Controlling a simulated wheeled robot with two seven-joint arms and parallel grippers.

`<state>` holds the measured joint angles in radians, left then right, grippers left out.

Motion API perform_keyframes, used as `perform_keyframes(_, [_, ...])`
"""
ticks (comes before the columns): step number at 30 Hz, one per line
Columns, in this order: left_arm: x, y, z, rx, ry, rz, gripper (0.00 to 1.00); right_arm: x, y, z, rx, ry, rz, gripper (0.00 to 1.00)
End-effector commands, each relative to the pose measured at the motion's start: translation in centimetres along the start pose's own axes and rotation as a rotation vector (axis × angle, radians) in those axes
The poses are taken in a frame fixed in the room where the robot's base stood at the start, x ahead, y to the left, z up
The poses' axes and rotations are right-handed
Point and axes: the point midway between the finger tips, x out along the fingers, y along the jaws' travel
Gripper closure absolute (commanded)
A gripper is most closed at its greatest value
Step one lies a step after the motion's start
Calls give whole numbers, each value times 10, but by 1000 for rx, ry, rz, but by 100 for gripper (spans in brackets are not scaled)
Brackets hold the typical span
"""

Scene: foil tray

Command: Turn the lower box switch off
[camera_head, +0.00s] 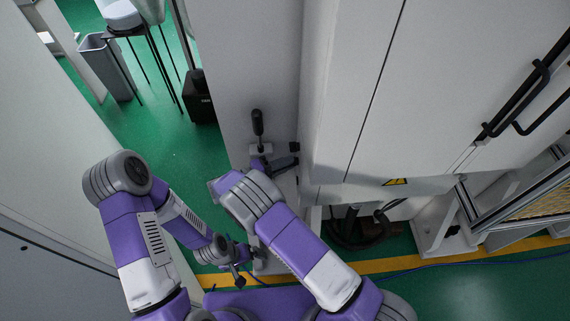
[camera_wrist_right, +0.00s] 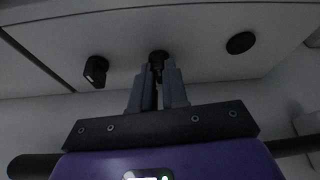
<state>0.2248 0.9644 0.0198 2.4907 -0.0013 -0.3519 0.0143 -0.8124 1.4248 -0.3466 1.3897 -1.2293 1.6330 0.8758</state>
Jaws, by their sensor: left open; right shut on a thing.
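In the right wrist view a small black switch knob (camera_wrist_right: 157,57) sits on the pale box face. My right gripper (camera_wrist_right: 158,80) is shut on it, and the fingers partly hide it. I cannot make out which way the knob is turned. In the head view my right gripper (camera_head: 287,162) reaches the side of the white cabinet (camera_head: 345,100), and the knob it grips cannot be made out there. My left gripper (camera_head: 238,272) is open and empty, low beside the yellow floor line.
A second black switch (camera_wrist_right: 96,70) and a round black knob (camera_wrist_right: 240,43) flank the gripped one. A black lever (camera_head: 258,122) stands up behind my right arm. Dark cables (camera_head: 355,225) lie below the cabinet.

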Motion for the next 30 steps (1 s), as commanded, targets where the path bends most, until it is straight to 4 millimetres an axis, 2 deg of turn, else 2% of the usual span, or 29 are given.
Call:
perform_keyframes(15, [2, -1, 0, 0, 0, 0, 0, 0, 4, -1, -335, 2, -141, 100])
perform_keyframes(30, [2, -1, 0, 0, 0, 0, 0, 0, 4, -1, -449, 2, -186, 100])
